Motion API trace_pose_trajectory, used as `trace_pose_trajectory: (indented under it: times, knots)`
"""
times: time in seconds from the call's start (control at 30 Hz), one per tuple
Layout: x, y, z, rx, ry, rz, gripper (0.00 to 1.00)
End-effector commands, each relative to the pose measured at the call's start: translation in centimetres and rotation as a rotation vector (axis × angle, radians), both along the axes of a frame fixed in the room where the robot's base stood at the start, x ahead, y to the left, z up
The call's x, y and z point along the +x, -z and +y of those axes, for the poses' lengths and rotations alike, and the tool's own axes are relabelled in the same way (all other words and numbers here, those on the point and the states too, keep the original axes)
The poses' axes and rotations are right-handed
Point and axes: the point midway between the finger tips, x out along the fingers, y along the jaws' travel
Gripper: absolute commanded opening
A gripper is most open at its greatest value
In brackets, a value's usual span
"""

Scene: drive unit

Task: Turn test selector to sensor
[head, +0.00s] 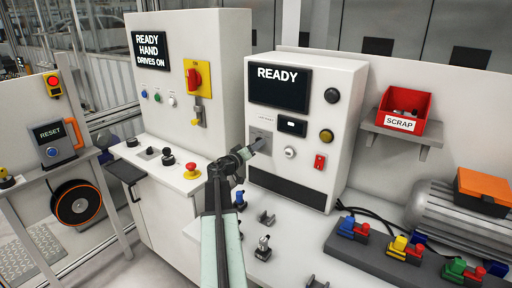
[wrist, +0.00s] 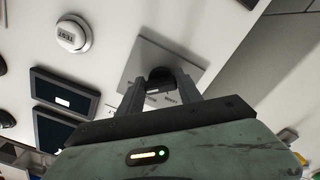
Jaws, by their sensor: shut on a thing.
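The test selector is a dark knob (wrist: 161,74) on a square grey plate (wrist: 187,66). The plate also shows on the front of the white test cabinet (head: 262,136) in the head view, left of a round white button. My gripper (head: 256,147) reaches up to this plate and hides the knob there. In the wrist view, the two fingers of my gripper (wrist: 160,84) are shut on the knob, one on each side. Small labels sit around the knob, partly hidden by the fingers. I cannot tell which position the knob points to.
The cabinet's screen (head: 279,88) reads READY. A white button (head: 290,152), small display (head: 292,127), red switch (head: 319,162) and yellow-ringed button (head: 326,136) are close by. A red SCRAP bin (head: 403,107) stands on a shelf at right. Small fixtures stand on the bench below.

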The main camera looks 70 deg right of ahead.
Motion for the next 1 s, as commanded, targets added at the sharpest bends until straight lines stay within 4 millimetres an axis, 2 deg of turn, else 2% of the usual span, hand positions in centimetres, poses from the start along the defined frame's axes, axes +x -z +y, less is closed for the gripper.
trace_pose_trajectory:
  times: [0.03,0.07,0.1,0.13,0.53,0.67,0.9,1.0]
  knots:
    - [-0.3,0.0,0.0,0.0,0.007,-0.001,0.01]
    - [-0.3,0.0,0.0,0.001,0.007,0.0,0.47]
    - [-0.3,0.0,0.0,0.0,0.006,0.0,0.58]
    - [-0.3,0.0,0.0,0.0,0.006,0.0,0.64]
    - [0.0,0.0,0.6,0.0,0.001,0.001,0.64]
    - [0.3,0.0,2.3,0.0,0.001,0.001,0.64]
    - [1.4,0.0,6.9,0.0,0.001,0.001,0.64]
    - [1.7,0.0,7.6,0.0,0.002,0.001,0.64]
